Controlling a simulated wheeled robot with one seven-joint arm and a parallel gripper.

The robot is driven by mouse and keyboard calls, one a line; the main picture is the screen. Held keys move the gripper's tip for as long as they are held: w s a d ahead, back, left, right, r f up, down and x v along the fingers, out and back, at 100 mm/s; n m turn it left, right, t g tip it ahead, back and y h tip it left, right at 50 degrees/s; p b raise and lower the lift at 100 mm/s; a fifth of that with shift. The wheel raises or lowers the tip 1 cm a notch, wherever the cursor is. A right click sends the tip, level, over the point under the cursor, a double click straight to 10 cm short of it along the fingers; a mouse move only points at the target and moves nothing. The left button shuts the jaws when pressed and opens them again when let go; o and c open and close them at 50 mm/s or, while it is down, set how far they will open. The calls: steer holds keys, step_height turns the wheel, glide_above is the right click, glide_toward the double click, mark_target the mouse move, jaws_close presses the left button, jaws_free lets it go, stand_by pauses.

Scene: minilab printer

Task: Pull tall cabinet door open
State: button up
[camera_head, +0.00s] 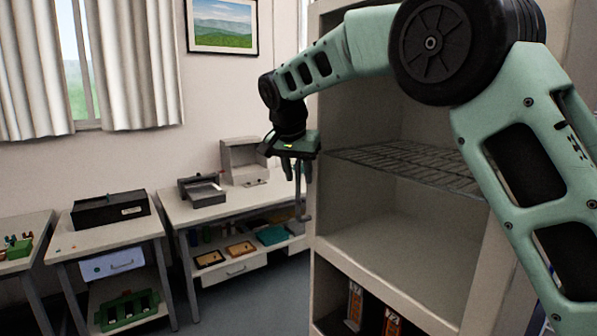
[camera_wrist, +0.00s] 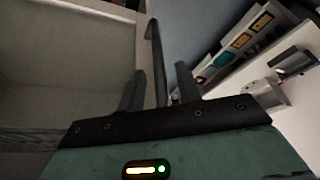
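The tall cabinet (camera_head: 396,232) stands at the right of the head view, with its pale inside and shelves in sight. No solid door panel covers this part; I cannot tell whether a clear pane does. A dark bar handle (camera_head: 304,205) runs down by its left front edge. The handle also shows in the wrist view (camera_wrist: 155,52), beside a pale upright strip. My gripper (camera_head: 296,170) is at the upper part of the handle, fingers pointing down in the head view. In the wrist view its two fingers (camera_wrist: 159,88) are apart, with the bar between them and gaps visible.
A wire shelf (camera_head: 410,165) is inside the cabinet, and orange-marked items (camera_head: 392,322) are in its lower part. A bench (camera_head: 180,215) with machines and trays stands left of it. Grey floor (camera_head: 262,292) is free in front of the bench.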

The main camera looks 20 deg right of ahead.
steer(key=shift+w+d+f, duration=0.1)
steer(key=shift+w+f, duration=0.05)
steer(key=shift+f, duration=0.35)
